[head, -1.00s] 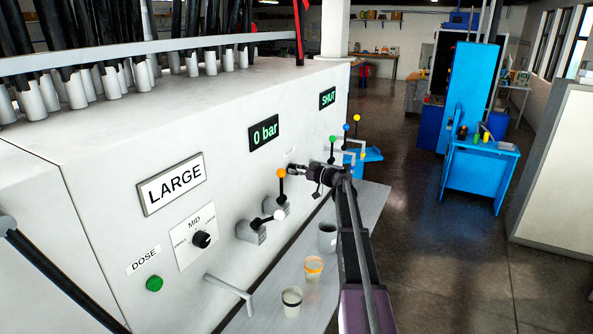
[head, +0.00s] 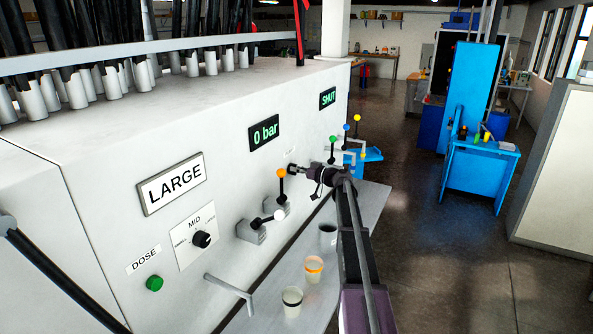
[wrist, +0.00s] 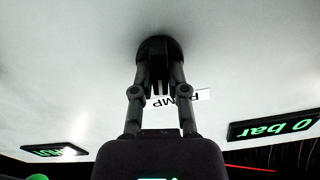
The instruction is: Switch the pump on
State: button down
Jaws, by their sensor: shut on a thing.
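The pump's dark round knob (wrist: 158,48) sticks out of the white panel in the wrist view, beside a partly covered label (wrist: 180,98) reading PUMP, seen upside down. My gripper (wrist: 158,75) reaches straight at the panel and is shut on this knob; its fingers hide part of it. In the head view my gripper (head: 293,169) is against the machine's front, below and right of the pressure display (head: 264,133), which reads 0 bar. The knob's setting cannot be made out.
A second display (head: 327,98) reads SHUT. An orange-tipped lever (head: 282,185) and a white-tipped lever (head: 268,219) are left of my gripper. Several cups, one orange-rimmed (head: 314,270), stand on the shelf below. Green, blue and yellow-tipped levers rise beyond my gripper. The floor at right is clear.

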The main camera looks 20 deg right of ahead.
jog(key=m, duration=0.4)
jog(key=shift+m, duration=0.3)
jog(key=m, duration=0.4)
jog(key=shift+w+d+f+m, duration=0.1)
jog(key=shift+m, duration=0.3)
jog(key=c, duration=0.6)
grip_release()
jog(key=shift+c, duration=0.2)
jog(key=shift+d, duration=0.1)
jog(key=v, duration=1.2)
